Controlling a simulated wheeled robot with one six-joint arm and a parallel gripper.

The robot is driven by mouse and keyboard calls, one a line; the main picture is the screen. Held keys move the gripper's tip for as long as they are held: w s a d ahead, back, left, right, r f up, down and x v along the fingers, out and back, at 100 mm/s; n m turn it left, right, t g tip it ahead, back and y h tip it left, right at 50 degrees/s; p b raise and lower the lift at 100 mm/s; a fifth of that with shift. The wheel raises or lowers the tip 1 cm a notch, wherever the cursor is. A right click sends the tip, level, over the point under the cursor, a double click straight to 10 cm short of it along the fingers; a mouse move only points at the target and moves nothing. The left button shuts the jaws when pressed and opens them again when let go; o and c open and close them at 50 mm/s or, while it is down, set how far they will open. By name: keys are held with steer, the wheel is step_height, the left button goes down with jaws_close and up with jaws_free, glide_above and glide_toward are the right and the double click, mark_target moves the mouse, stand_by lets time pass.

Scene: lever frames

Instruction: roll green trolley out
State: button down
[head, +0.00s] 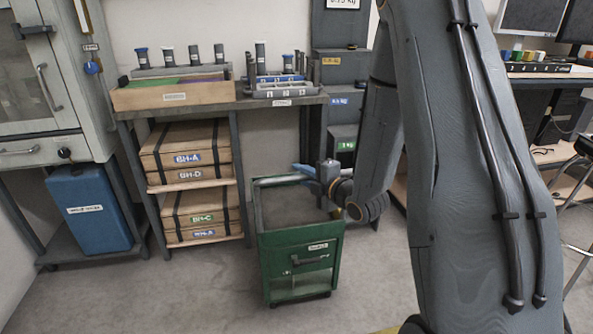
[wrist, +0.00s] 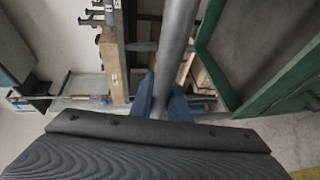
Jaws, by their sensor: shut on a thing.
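The green trolley (head: 297,246) stands on the floor in front of the workbench, with a drawer front and a label on its near face. A grey handle bar (head: 282,180) runs along its top. In the wrist view, the grey bar (wrist: 178,45) passes between the blue fingers (wrist: 163,103), and the trolley's green rim (wrist: 207,60) lies to the right. The far side of the trolley is hidden.
A workbench (head: 225,103) with trays and stacked boxes (head: 190,155) stands behind and left of the trolley. A blue bin (head: 90,210) is at the far left. Grey drawers (head: 342,105) stand behind the gripper. The floor (head: 180,290) left and in front is clear.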

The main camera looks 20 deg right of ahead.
mark_target(311, 178)
steer(key=c, duration=1.7)
jaws_free()
steer(key=v, duration=0.7)
steer(key=shift+s+d+r+p, duration=0.1)
steer(key=shift+s+p, duration=0.25)
steer(key=shift+s, duration=0.05)
